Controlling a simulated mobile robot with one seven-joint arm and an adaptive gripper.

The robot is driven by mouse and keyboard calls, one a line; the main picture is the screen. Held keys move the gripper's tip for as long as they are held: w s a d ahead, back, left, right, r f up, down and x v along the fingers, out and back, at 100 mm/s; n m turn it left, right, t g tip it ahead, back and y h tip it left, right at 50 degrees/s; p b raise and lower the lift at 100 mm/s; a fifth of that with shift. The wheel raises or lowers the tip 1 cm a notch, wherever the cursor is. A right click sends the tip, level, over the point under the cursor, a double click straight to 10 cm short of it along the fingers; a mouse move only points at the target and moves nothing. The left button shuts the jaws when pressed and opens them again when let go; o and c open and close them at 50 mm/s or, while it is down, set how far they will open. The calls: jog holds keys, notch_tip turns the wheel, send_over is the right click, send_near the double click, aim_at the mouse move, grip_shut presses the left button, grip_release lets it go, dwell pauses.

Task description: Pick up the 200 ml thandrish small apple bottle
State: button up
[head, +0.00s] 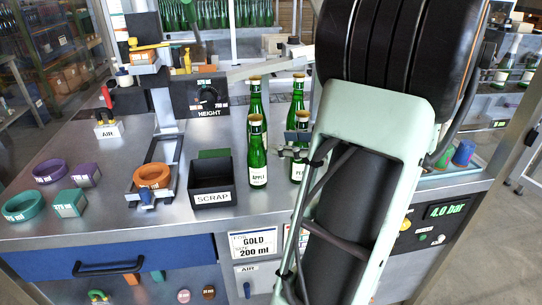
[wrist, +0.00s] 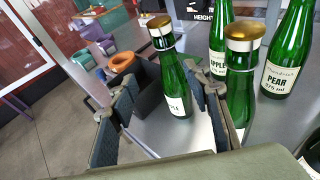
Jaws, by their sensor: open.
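The small green apple bottle (head: 257,155) stands upright on the steel bench, front left of a group of green bottles, beside the scrap bin. It has a gold cap and a white label reading "APPLE"; the volume is too small to read. It also shows in the wrist view (wrist: 174,78), beyond the gap between my fingertips, its label partly visible. My gripper (head: 296,145) is open and empty, to the right of this bottle in the head view. In the wrist view my gripper (wrist: 160,84) has its fingers spread, the right one close to the bottle's right edge.
Another gold-capped bottle (wrist: 240,85) stands just right of my right finger. Behind are another apple bottle (wrist: 220,45) and a 375 ml pear bottle (wrist: 288,50). The black scrap bin (head: 211,182) and an orange ring (head: 152,175) lie left. Bench front is clear.

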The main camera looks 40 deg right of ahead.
aim_at(261, 127)
jog(key=shift+t+h, duration=0.3)
jog(key=shift+t, duration=0.4)
jog(key=w, duration=0.3)
jog(key=w+a, duration=0.1)
jog(key=w, duration=0.2)
jog(key=w+r, duration=0.1)
jog(key=w, duration=0.2)
jog(key=shift+w+a+p, duration=0.15)
jog(key=shift+w+p, duration=0.05)
jog(key=shift+p, duration=0.15)
jog(key=shift+w+f, duration=0.1)
jog(key=shift+w, duration=0.3)
grip_shut()
